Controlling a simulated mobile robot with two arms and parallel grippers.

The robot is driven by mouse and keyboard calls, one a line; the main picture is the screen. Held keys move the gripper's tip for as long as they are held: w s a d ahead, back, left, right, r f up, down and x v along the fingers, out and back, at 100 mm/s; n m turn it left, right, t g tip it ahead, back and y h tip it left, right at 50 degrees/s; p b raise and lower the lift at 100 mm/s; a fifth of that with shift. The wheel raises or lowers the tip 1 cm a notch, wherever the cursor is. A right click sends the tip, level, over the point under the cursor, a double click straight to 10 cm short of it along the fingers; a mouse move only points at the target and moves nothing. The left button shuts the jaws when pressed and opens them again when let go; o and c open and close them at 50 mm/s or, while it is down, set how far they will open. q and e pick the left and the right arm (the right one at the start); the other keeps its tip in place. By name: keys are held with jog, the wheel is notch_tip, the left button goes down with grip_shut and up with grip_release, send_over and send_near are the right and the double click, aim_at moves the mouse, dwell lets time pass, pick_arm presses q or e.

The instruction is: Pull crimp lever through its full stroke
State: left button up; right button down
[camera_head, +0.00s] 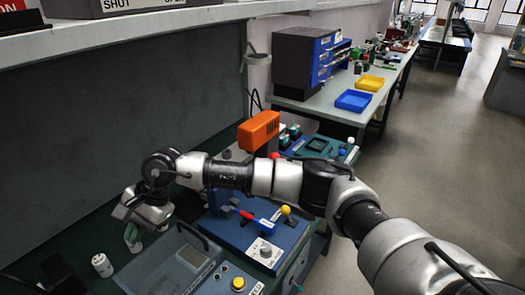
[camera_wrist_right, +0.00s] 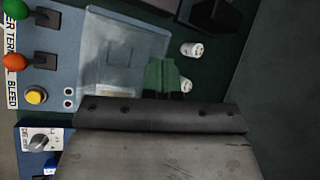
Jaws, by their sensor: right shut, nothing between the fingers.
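A blue bench fixture (camera_head: 240,235) stands in the middle of the head view. It carries a yellow ball knob (camera_head: 286,210), a red handle (camera_head: 246,214) and a white dial (camera_head: 262,249). I cannot tell for sure which of these is the crimp lever; my right arm passes over the fixture's back and hides part of it. My right gripper (camera_head: 132,234) is shut and empty, left of the fixture and apart from the knob and handle. Its green fingers (camera_wrist_right: 161,75) show in the right wrist view beside a clear-covered panel. My left gripper is not in view.
A panel with a yellow button (camera_head: 238,284) and a clear cover (camera_wrist_right: 122,55) lies at the front. A white cylinder (camera_head: 102,265) stands to its left. An orange box (camera_head: 258,130) rises behind my arm. A shelf (camera_head: 140,28) overhangs the bench.

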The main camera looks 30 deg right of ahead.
jog(key=w+d+r+h, duration=0.2)
jog(key=d+r+h, duration=0.2)
jog(key=d, duration=0.5)
jog(key=w+d+r+h, duration=0.2)
jog(key=d+r+h, duration=0.3)
jog(key=d, duration=0.4)
jog(key=w+d+r+h, duration=0.2)
jog(key=d+r+h, duration=0.2)
jog(key=d, duration=0.5)
notch_tip(320, 180, up, 3)
jog(key=shift+w+d+f+t, duration=0.2)
jog(key=shift+w+d+t, duration=0.05)
jog(key=shift+w+t, duration=0.1)
jog(key=s+d+p+x, duration=0.1)
jog(key=p+x, duration=0.3)
jog(key=x, duration=0.9)
jog(key=shift+s+d+r, duration=0.15)
jog(key=shift+s+d, duration=0.05)
jog(key=shift+s, duration=0.35)
